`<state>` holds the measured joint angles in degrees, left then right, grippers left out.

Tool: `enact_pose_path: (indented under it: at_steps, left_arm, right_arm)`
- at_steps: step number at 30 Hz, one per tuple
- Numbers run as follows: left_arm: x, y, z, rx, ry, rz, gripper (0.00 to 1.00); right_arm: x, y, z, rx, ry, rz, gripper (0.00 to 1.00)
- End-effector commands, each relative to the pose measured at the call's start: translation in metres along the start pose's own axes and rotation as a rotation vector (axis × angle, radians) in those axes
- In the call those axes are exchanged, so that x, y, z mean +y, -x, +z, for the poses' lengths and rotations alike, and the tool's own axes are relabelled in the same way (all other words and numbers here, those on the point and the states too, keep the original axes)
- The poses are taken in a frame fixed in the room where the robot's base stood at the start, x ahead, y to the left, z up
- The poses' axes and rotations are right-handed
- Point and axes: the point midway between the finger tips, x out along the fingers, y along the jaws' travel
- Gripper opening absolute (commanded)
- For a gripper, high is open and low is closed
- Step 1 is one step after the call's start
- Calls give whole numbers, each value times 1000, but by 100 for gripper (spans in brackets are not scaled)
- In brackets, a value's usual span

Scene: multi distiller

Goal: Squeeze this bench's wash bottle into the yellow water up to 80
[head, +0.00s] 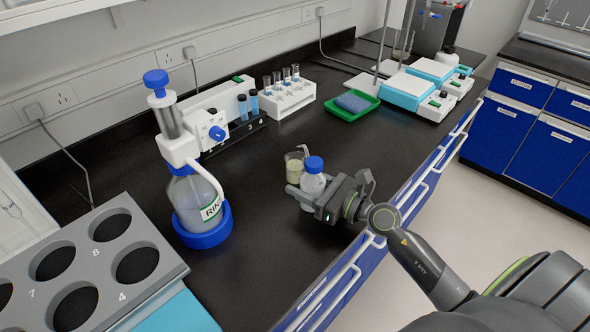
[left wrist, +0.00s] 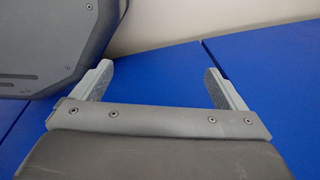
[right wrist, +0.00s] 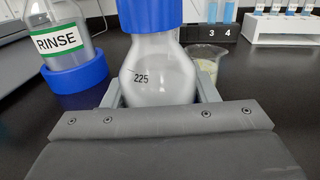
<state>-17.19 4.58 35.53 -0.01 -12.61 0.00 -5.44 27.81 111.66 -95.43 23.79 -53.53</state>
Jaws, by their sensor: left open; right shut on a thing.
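My right gripper (head: 308,199) is shut on a clear bottle with a blue cap (head: 314,181), upright at the bench's front edge. In the right wrist view this bottle (right wrist: 158,78) reads 225 and sits between the fingers; I cannot tell if its base touches the bench. A small glass beaker (head: 294,164) with pale yellow liquid stands just behind it, partly hidden; it also shows in the right wrist view (right wrist: 207,62). Its scale is not readable. A larger bottle labelled RINSE (head: 194,196) stands left in a blue base. My left gripper (left wrist: 158,69) is open and empty.
A grey rack with numbered holes (head: 108,250) is at the near left. A white dispensing unit (head: 217,110), tube racks (head: 290,95) and a green tray (head: 352,106) stand farther back. Blue cabinet fronts (left wrist: 258,60) lie beyond my left gripper. The dark bench between is clear.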

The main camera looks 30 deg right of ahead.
Motion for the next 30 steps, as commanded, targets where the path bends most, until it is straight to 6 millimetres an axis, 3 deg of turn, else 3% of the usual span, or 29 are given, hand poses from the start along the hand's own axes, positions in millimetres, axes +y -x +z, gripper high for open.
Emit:
enact_pose_path:
  at_steps: [14, 30]
  left_arm:
    - [0, 1, 0, 0, 0, 0, 94]
    - [-4, 42, -5, 0, 0, 0, 94]
  right_arm:
    - [0, 0, 2, -1, 0, 0, 40]
    - [0, 0, 42, -1, 0, 0, 40]
